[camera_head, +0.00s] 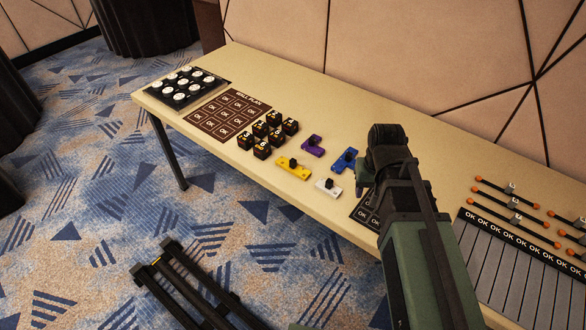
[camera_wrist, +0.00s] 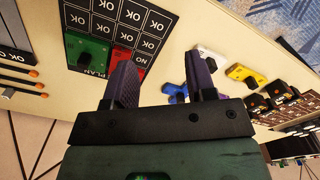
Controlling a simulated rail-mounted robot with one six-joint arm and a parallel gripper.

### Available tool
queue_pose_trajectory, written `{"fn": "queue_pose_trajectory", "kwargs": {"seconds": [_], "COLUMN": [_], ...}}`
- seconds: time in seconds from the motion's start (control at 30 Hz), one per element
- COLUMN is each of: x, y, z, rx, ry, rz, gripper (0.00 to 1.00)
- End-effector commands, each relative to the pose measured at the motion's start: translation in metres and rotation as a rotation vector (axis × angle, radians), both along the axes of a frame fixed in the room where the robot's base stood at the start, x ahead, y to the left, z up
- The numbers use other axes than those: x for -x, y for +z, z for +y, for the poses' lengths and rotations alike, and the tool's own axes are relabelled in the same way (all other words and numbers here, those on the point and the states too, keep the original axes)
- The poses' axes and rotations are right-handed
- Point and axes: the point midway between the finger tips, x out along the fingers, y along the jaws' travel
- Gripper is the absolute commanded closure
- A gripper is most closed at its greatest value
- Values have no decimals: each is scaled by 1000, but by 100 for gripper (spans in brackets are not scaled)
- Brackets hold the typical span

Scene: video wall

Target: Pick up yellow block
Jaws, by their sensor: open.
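The yellow block (camera_head: 300,173), with a black knob on top, lies on the table near its front edge in the head view. It also shows right of the fingers in the wrist view (camera_wrist: 238,72). My gripper (camera_wrist: 161,82) is open, with its two dark ribbed fingers apart and nothing held between them. The yellow block lies outside the fingers, beyond the right one. In the head view my arm reaches over the table to the right of the yellow block, and the fingers cannot be made out.
A white block (camera_head: 322,184), a blue block (camera_head: 338,166) and a purple block (camera_head: 308,151) lie close to the yellow one. Several black numbered cubes (camera_head: 263,149) stand to its left. A green block (camera_wrist: 80,56) and a red block (camera_wrist: 119,60) lie on a dark grid board (camera_wrist: 133,15).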

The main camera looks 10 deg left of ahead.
Motion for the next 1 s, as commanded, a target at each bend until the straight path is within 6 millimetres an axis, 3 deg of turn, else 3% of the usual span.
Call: {"fn": "queue_pose_trajectory", "kwargs": {"seconds": [0.03,0.1,0.2,0.27,0.33,0.5,0.67,0.9,1.0], "x": [-49,-91,-138,-161,-175,-169,-169,-169,-169], "y": [-5,-7,-9,-9,-8,-8,-20,-67,-68], "z": [52,119,207,240,244,240,239,239,239], "rx": [0,0,0,0,-1,-2,-2,-2,-2], "ry": [27,-15,-161,-296,-448,-612,-617,-616,-616], "rz": [0,0,0,0,0,1,1,1,1], "gripper": [49,49,49,49,49,49,49,49,49]}}
